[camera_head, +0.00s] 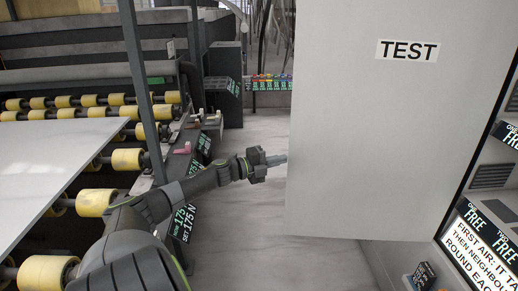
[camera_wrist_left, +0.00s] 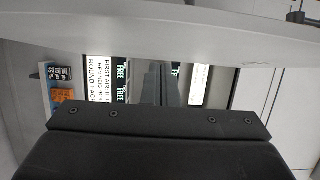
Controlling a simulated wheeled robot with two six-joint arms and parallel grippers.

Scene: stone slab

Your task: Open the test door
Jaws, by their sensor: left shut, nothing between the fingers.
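The test door (camera_head: 375,130) is a large plain light-grey panel with a white label reading TEST near its top. It fills the right-centre of the head view and stands at an angle out from the dark-framed cabinet on the right. My left gripper (camera_head: 279,160) is shut and empty, its tips close to the door's left edge at mid-height. Whether they touch it I cannot tell. In the left wrist view a pale grey band crosses the top, and the shut fingers (camera_wrist_left: 153,84) point toward it. No handle shows. My right gripper is in neither view.
The cabinet (camera_head: 492,178) at the right holds lit signs. A roller conveyor (camera_head: 125,160) with yellow rollers carries a white slab (camera_head: 50,165) on the left. Grey floor (camera_head: 240,230) lies clear between conveyor and door. A small dark box (camera_head: 424,275) sits low right.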

